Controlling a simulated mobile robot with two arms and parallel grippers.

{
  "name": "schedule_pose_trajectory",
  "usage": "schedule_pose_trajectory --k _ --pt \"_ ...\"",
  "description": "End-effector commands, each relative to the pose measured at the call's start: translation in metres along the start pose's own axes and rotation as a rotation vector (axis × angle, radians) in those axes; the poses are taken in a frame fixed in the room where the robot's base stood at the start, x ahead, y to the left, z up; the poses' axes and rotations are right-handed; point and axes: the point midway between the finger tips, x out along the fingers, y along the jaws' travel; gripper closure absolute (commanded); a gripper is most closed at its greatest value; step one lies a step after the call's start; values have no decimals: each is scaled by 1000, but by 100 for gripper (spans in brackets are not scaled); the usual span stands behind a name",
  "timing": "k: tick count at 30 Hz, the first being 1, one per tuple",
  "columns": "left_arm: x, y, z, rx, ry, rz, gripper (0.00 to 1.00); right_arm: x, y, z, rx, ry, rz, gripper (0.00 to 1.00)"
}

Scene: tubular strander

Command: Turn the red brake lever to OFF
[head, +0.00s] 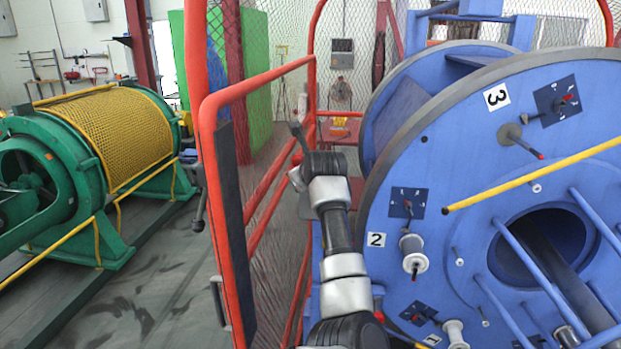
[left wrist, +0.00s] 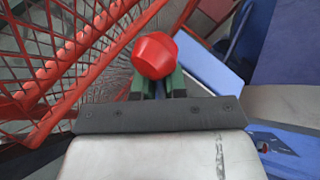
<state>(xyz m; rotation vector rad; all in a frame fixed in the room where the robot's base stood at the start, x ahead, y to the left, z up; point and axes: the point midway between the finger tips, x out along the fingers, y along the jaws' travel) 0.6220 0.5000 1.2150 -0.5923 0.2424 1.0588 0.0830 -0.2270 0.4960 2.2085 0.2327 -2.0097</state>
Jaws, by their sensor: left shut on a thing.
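The red faceted knob of the brake lever (left wrist: 155,55) shows in the left wrist view, at the far end of my fingers. My left gripper (left wrist: 157,88) is shut on the lever at or just below this knob, with green finger pads on either side. The lever's shaft and base are hidden by the fingers and knob, and I see no ON or OFF marking. In the head view my left arm reaches away from the bottom middle, and its wrist hides the lever. My right gripper is in neither view.
A red-framed mesh gate (head: 206,130) stands left of my arm. The large blue strander disc (head: 470,165) with bobbins and a yellow rod fills the right. Grey floor (head: 150,290) lies open between drum and gate.

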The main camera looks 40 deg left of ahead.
Motion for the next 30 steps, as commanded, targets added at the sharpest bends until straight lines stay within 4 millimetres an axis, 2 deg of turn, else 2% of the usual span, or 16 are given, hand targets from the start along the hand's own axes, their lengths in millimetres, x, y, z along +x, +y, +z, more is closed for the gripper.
schedule_pose_trajectory --k 1,15,16,21,30 --pt "-3 -1 12 -16 -22 -11 100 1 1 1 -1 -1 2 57" --pt "-3 0 14 -30 -16 -15 100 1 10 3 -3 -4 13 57" --pt "-3 0 14 -30 -16 -15 86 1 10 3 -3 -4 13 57" --pt "-2 0 14 -29 -15 -13 62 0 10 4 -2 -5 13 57" --pt "-1 1 8 -24 -4 -10 62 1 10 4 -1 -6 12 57"
